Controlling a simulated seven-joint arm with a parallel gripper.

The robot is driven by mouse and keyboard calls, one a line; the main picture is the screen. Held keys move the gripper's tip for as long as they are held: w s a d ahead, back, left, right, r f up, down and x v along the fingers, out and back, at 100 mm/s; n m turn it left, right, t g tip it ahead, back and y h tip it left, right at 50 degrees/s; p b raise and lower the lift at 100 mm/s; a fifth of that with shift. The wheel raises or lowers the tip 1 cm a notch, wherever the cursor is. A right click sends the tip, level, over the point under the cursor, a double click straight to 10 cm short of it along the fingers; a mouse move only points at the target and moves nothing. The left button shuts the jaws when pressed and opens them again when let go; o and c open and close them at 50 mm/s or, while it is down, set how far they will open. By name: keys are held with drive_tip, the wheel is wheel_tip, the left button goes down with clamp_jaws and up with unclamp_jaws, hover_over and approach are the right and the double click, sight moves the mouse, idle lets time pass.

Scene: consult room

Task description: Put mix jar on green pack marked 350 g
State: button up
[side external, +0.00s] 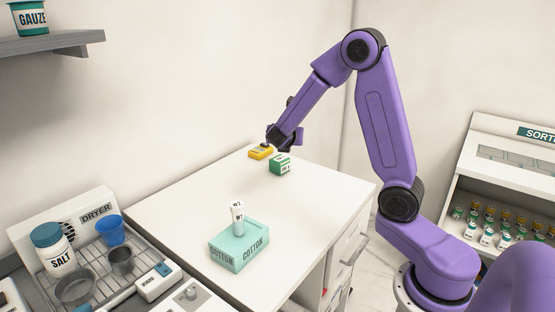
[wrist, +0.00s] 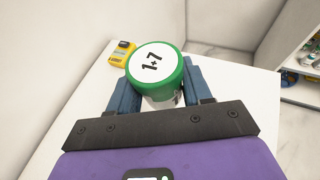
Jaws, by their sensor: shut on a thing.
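My gripper (wrist: 173,88) is shut on the mix jar (wrist: 154,66), a round jar with a green rim and a white top marked "1+7". Its pale body shows between the two blue fingers. In the side external view my gripper (side external: 285,143) is low over the far end of the white table, and I cannot make out the jar clearly there. A small green pack (side external: 280,164) with a white label stands on the table just below and in front of my gripper. Its label is too small to read surely. Its contact with the jar cannot be told.
A yellow device (side external: 260,152) lies beside the green pack; the wrist view also shows it (wrist: 122,54). A teal cotton box (side external: 238,247) with small white labelled items on top stands nearer the front of the table (side external: 190,205). The table between is clear.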

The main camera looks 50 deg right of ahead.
drive_tip(key=s+d+r, duration=0.1)
drive_tip(key=s+d, duration=0.1)
drive_tip(key=d, duration=0.1)
hover_over(279, 158)
drive_tip(key=s, duration=0.1)
drive_tip(key=f, duration=0.8)
drive_tip(key=shift+s+a+f, duration=0.15)
drive_tip(key=shift+s+a, duration=0.05)
drive_tip(key=shift+w+d+f, duration=0.25)
drive_tip(key=shift+w+f, duration=0.25)
drive_tip(key=shift+f, duration=0.1)
drive_tip(key=shift+w+f, duration=0.15)
drive_tip(key=shift+f, duration=1.55)
drive_tip(key=shift+f, duration=0.1)
drive_tip(key=o, duration=1)
drive_tip(key=shift+o, duration=0.2)
